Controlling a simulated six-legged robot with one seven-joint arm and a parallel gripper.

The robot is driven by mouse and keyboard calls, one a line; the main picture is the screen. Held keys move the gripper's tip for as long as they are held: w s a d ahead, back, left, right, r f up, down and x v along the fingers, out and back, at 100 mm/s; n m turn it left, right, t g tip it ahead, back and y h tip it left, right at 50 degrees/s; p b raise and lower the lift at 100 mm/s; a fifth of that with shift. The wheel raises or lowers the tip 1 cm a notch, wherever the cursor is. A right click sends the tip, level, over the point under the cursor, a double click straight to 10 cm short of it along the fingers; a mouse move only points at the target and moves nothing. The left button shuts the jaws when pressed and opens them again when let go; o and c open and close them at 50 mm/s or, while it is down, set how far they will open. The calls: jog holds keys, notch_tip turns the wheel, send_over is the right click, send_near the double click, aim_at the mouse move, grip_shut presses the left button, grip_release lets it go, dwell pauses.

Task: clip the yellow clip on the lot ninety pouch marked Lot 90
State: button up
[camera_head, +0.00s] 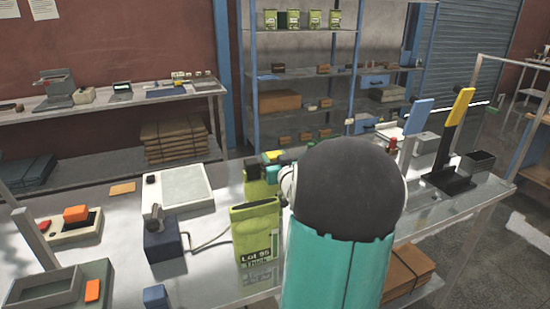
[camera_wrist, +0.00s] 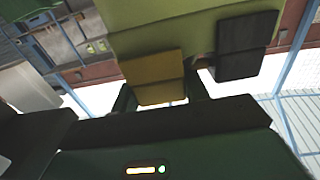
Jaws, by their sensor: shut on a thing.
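A green pouch (camera_head: 256,235), whose label looks like "Lot 95 Thick", stands upright on the near table. Another green pouch (camera_head: 262,188) stands just behind it, its label hidden, so I cannot read Lot 90 anywhere. A black clip (camera_head: 252,170) sits at the rear pouch's top edge; it also shows in the wrist view (camera_wrist: 247,47). My gripper (camera_wrist: 160,95) is shut on the yellow clip (camera_wrist: 150,72), which overlaps the edge of a green pouch (camera_wrist: 190,22) beside the black clip. I cannot tell whether its jaws grip the pouch. My arm hides much of this in the head view.
A scale-like device (camera_head: 180,190) and a dark blue block (camera_head: 163,240) stand left of the pouches. Shelves (camera_head: 305,90) with more green pouches stand behind.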

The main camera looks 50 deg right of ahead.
jog(key=shift+f, duration=0.65)
jog(key=o, duration=1)
jog(key=shift+o, duration=0.2)
notch_tip(320, 180, up, 8)
jog(key=shift+r, duration=0.25)
